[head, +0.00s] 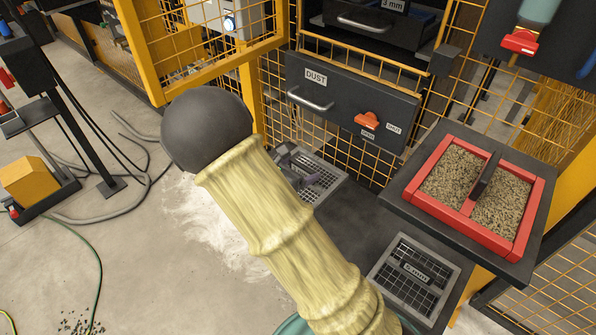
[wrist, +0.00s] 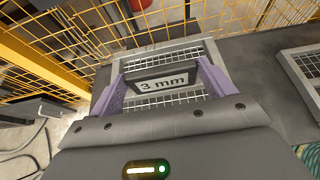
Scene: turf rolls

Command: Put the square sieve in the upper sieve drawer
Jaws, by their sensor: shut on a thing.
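The square sieve (wrist: 165,57) is a grey-framed wire mesh with a dark "3 mm" plate in its middle. My gripper (wrist: 162,85) is shut on this plate, with one purple finger at each side. In the head view the sieve (head: 328,180) shows at the back of the dark bench, partly hidden by my yellow-sleeved arm, and my gripper (head: 305,180) is on it. I cannot tell whether the sieve touches the bench. The upper sieve drawer (head: 385,30), dark with a bar handle and a "3 mm" label, is at the top edge, partly cut off.
A second sieve marked "5 mm" (head: 415,275) lies on the bench at right, near a red two-part tray (head: 528,235) of granules. The "DUST" drawer (head: 345,100) is below the upper drawer. A yellow mesh guard (head: 215,50) stands at left.

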